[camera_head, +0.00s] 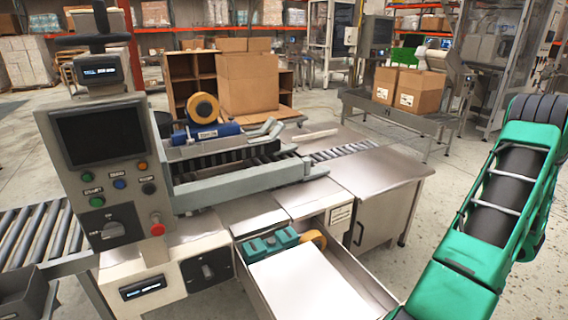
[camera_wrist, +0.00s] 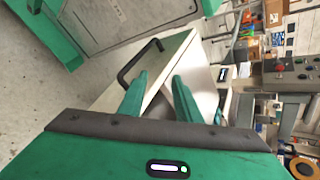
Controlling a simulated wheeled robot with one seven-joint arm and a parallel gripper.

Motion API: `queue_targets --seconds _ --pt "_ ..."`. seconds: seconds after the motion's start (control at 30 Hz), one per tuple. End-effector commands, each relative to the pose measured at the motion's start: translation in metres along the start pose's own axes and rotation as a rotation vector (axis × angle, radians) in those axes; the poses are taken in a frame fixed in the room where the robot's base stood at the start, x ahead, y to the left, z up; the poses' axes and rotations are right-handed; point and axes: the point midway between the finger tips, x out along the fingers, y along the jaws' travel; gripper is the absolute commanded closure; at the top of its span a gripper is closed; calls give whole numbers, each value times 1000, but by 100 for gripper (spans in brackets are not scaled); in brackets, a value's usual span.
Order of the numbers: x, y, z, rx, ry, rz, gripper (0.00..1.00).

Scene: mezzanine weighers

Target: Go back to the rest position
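My gripper (camera_wrist: 160,78) shows in the wrist view with two green fingers set apart. In the head view, my green arm runs down the right side and leaves the bottom edge, so the gripper is hidden there. The pulled-out drawer (camera_head: 352,262) holds a green item (camera_head: 268,244), an orange-yellow roll (camera_head: 314,238) and a flat white surface.
A control panel (camera_head: 100,150) with buttons stands at left beside a roller machine (camera_head: 235,180). A blue cylinder (camera_head: 205,133) and orange roll (camera_head: 202,108) sit on top. A steel cabinet (camera_head: 385,205) adjoins it. Cartons (camera_head: 408,88) stand behind. Open floor shows at right.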

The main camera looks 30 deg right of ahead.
Motion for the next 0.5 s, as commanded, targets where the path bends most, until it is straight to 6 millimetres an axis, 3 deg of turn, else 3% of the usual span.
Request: queue_targets --seconds 0.2,0.5 --pt "-19 -58 1 9 -22 206 69" --pt "-30 -133 18 6 8 451 69"
